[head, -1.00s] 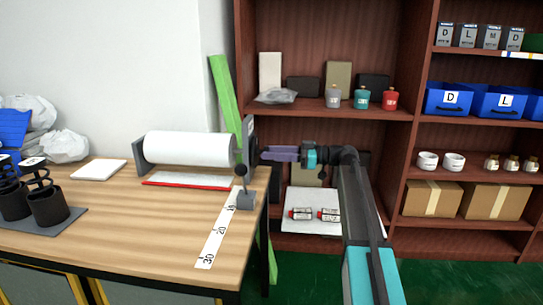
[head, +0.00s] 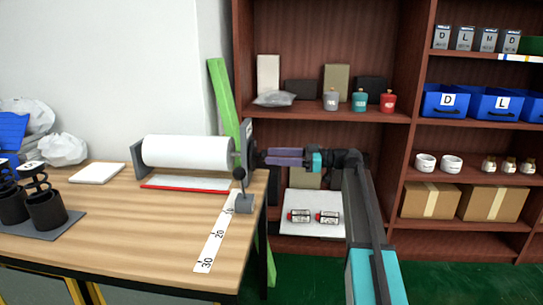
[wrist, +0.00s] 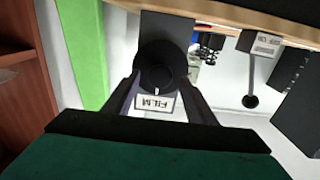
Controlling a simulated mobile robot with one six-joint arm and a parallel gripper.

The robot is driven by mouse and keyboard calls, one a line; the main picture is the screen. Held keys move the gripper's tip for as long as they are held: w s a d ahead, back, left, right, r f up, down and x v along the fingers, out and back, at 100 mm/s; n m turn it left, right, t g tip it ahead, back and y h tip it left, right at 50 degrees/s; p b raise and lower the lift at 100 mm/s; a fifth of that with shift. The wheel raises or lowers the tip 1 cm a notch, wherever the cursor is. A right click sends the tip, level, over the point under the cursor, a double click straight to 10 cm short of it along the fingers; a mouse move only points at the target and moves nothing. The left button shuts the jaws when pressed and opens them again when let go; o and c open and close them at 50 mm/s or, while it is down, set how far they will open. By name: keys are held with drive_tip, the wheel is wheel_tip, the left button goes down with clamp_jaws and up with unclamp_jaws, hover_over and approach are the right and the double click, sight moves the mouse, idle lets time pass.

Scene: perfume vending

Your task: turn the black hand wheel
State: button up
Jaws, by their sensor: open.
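The black hand wheel (wrist: 155,66) is a round dark knob on a grey end plate in the wrist view, with a white mark at its lower rim. A white label reading FILM hangs just below it in that view. My gripper (wrist: 158,86) is open, with one finger on each side of the wheel and label. Whether the fingers touch the wheel is unclear. In the head view my gripper (head: 268,157) points left at the end plate (head: 247,135) of the film roll (head: 188,152). The wheel is small and dark there, hard to make out.
A lever with a black knob (head: 239,173) stands on the table near the roll. The wooden table (head: 150,230) is left of my arm. A green bar (head: 223,100) leans behind. Shelves with bottles and boxes (head: 490,202) stand at the right.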

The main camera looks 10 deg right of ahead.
drive_tip(key=p+v, duration=0.2)
drive_tip(key=v, duration=0.9)
drive_tip(key=shift+d+p, duration=0.35)
drive_tip(key=shift+s, duration=0.1)
drive_tip(key=s+a+f+m+g+h+p, duration=0.1)
drive_tip(key=s+a+f+m+h+p, duration=0.2)
drive_tip(key=f, duration=0.5)
drive_tip(key=s+a+f+m+g+p, duration=0.1)
drive_tip(key=s+a+f+m+p, duration=0.2)
drive_tip(key=a+f, duration=0.45)
drive_tip(key=s+a+f+m+g+h+p, duration=0.1)
drive_tip(key=a+f+m+h+p, duration=0.2)
drive_tip(key=f, duration=0.6)
drive_tip(key=s+a+f+m+g+h+p, duration=0.35)
drive_tip(key=s+f+p, duration=0.45)
drive_tip(key=s+f, duration=0.5)
drive_tip(key=s+d+f+m+g+h+p, duration=0.1)
drive_tip(key=s+h+p, duration=0.3)
drive_tip(key=s, duration=1.1)
drive_tip(key=s+d+f+m+g+h+p, duration=0.1)
drive_tip(key=s+p, duration=0.6)
drive_tip(key=s, duration=0.8)
drive_tip(key=d+f+g+h, duration=0.1)
drive_tip(key=f+g+h, duration=0.1)
drive_tip(key=shift+s+d+h, duration=0.15)
drive_tip(key=shift+s+h, duration=0.2)
drive_tip(key=shift+r+g, duration=0.1)
drive_tip(key=shift+g, duration=0.15)
